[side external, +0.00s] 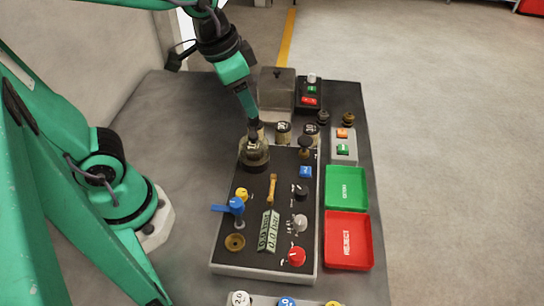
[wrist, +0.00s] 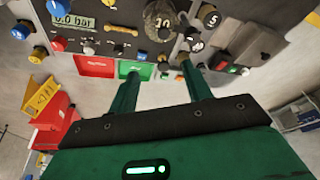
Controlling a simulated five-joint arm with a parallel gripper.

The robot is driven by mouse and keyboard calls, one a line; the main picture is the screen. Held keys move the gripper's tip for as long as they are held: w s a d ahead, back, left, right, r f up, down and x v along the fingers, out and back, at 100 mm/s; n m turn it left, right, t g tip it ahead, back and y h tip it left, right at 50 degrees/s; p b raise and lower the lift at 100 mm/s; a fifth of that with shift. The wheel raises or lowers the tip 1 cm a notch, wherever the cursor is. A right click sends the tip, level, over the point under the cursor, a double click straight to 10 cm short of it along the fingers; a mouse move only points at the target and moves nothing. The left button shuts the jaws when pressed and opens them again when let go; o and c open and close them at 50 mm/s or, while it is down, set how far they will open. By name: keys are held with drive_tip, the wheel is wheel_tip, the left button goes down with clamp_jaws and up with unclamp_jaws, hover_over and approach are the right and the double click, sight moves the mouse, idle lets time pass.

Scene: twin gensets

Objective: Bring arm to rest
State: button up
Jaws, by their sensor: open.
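My green arm reaches from the left over the black control panel (side external: 228,262). My gripper (side external: 252,128) points down close above a round brass-coloured dial (side external: 255,158) at the panel's back left corner. From the side view I cannot tell whether it touches the dial. In the wrist view my gripper (wrist: 160,68) shows two green fingers spread apart with nothing between them. The dial also shows in the wrist view (wrist: 160,22), beyond the fingertips.
The panel carries a blue lever (side external: 234,206), a yellow handle (side external: 271,189), a red knob (side external: 292,257) and several other knobs. A green tray (side external: 345,188) and a red reject tray (side external: 348,240) lie along its right side. A grey box (side external: 276,88) stands behind. The table's left part is bare.

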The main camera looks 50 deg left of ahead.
drive_tip(key=s+a+r+n+t, duration=0.2)
drive_tip(key=s+a+n, duration=0.1)
drive_tip(key=s+a, duration=0.2)
drive_tip(key=shift+a+y, duration=0.3)
drive_tip(key=shift+y, duration=0.1)
idle(1.0)
